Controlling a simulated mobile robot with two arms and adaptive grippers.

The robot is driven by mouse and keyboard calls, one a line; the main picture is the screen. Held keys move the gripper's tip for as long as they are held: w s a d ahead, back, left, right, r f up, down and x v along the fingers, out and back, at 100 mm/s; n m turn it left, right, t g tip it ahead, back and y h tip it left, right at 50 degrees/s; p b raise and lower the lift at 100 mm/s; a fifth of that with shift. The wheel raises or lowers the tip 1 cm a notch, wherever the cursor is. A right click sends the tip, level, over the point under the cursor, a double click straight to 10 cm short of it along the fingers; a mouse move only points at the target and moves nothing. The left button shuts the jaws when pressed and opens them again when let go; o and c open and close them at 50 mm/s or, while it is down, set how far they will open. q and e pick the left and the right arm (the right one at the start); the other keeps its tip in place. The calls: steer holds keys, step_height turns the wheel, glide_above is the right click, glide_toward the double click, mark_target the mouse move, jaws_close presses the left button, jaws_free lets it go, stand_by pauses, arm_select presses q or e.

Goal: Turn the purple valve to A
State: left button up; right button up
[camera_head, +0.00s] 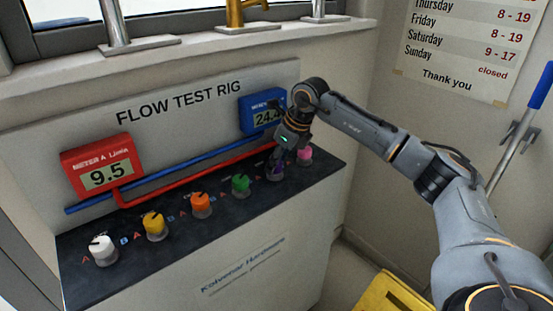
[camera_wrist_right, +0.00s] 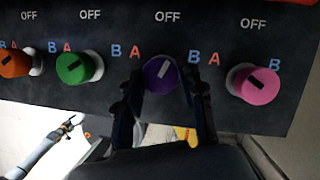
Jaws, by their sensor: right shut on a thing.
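The purple valve (camera_wrist_right: 161,74) is a round knob with a light pointer mark, between the white and coloured labels of the panel. It has OFF above it, a red A to its left and a blue B to its right. Its mark points up and slightly right, roughly toward OFF. My right gripper (camera_wrist_right: 161,88) is shut on the knob, one finger on each side. In the head view the gripper (camera_head: 277,165) comes down from above and mostly hides the purple valve (camera_head: 276,175). A small grey arm end, apparently my left gripper (camera_wrist_right: 71,123), shows low in the right wrist view.
The pink knob (camera_head: 304,154) is close on the right and the green knob (camera_head: 240,184) on the left. Orange (camera_head: 201,204), yellow (camera_head: 154,225) and white (camera_head: 102,249) knobs follow. The red meter (camera_head: 97,168) reads 9.5; the blue meter (camera_head: 262,112) reads about 24.4.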

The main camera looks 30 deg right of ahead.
steer(key=n+p, duration=0.1)
steer(key=n, duration=0.1)
steer(key=n+g+y, duration=0.1)
steer(key=n, duration=0.1)
steer(key=shift+w+d+r+n+y+p, duration=0.1)
steer(key=shift+r+n+y+p, duration=0.05)
steer(key=shift+n+y+p, duration=0.2)
steer(key=n+g+p, duration=0.1)
steer(key=n, duration=0.2)
steer(key=shift+w+n+y, duration=0.15)
steer(key=shift+n+y, duration=0.1)
steer(key=shift+y, duration=0.1)
steer(key=n+g, duration=0.1)
steer(key=n, duration=0.2)
steer(key=shift+n+g, duration=0.3)
steer(key=n+g, duration=0.1)
steer(key=n, duration=0.3)
steer(key=shift+w+n+g, duration=0.2)
steer(key=shift+n+g, duration=0.2)
steer(key=o, duration=1.2)
